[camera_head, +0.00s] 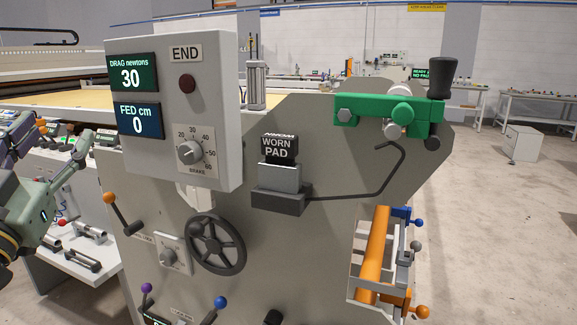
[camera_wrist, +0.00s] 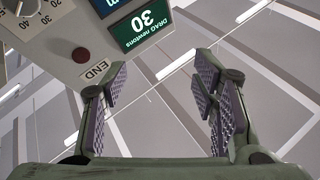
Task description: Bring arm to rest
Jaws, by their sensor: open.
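My gripper (camera_wrist: 161,88) is open in the wrist view, with nothing between its two ridged pads. The grey control box (camera_wrist: 65,45) shows beyond the left finger, turned nearly upside down, with its END label and the drag display reading 30. Behind the fingers are pale roof panels and beams. In the head view, part of my green arm (camera_head: 38,195) is at the left edge, to the left of the control box (camera_head: 220,110). The gap between arm and box is hard to judge.
The large grey gantry panel (camera_head: 330,260) fills the middle, with a handwheel (camera_head: 216,244), several coloured knobs, a WORN PAD block (camera_head: 279,149) and a green clamp (camera_head: 360,108). A low bench with metal parts (camera_head: 85,262) stands at lower left. Open floor (camera_head: 510,220) lies right.

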